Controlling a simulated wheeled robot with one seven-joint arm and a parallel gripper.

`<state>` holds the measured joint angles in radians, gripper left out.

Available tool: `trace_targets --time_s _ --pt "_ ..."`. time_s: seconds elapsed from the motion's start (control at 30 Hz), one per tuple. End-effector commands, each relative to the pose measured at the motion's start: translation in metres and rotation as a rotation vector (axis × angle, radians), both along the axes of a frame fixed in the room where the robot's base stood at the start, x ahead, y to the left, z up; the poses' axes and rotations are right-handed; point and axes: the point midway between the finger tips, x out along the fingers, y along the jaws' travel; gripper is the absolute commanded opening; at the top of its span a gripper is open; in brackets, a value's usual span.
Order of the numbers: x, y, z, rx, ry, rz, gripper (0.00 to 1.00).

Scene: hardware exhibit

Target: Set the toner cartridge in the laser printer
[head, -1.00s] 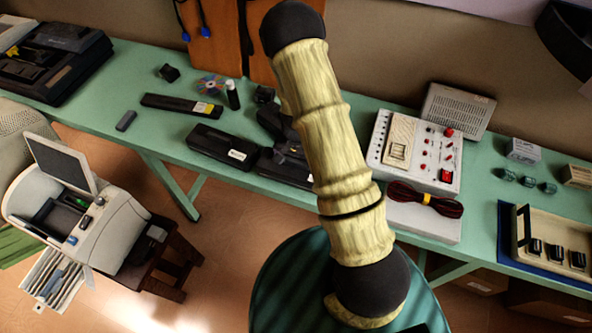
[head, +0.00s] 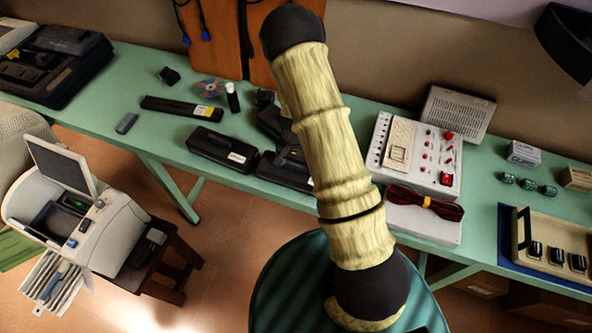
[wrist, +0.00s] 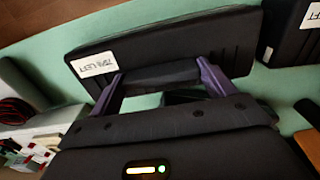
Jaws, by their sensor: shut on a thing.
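A black toner cartridge (head: 284,172) lies on the green table, partly behind my arm in the head view. In the wrist view this cartridge (wrist: 170,45) has a white label reading "LEFT" and a raised handle. My gripper (wrist: 160,72) is shut on it, with a purple finger at each end of the handle. In the head view the gripper is dark and mostly hidden behind my arm. The laser printer (head: 122,232) stands on a stool at the lower left, its lid raised and a dark bay showing.
A similar labelled black cartridge (head: 222,150) lies just to the left. A switch panel (head: 415,155) and red-black cable (head: 425,202) are to the right.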

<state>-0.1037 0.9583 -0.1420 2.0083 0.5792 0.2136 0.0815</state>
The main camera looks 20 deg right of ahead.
Motion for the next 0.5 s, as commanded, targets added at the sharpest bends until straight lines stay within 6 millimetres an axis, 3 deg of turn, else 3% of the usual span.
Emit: trace_targets --time_s 0.27,0.5 --pt "0.001 0.0 0.012 0.0 -0.004 0.001 0.11" --pt "0.002 0.0 0.046 -0.001 -0.007 0.001 0.11"
